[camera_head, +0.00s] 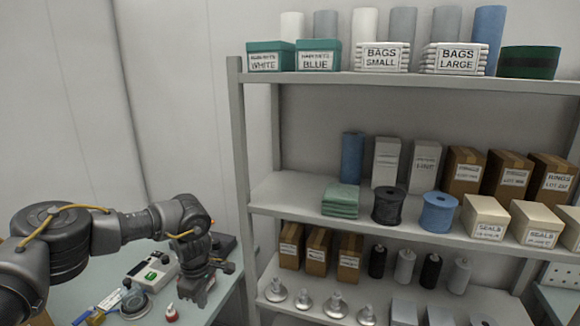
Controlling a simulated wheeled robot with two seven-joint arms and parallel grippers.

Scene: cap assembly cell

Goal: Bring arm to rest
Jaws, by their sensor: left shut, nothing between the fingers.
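My left arm comes in from the left side of the head view. My left gripper (197,290) points down over the table (222,303) at the lower left. It is shut and holds nothing. It is just right of a white device (150,268) with a green spot and a small red-and-white bottle (171,313). My right gripper is not in view.
A grey shelf rack (262,196) fills the right, with boxes, spools, rolls and several metal parts. Its left post (240,150) stands close to the table. A round item (135,302) lies on the table. The wall at upper left is bare.

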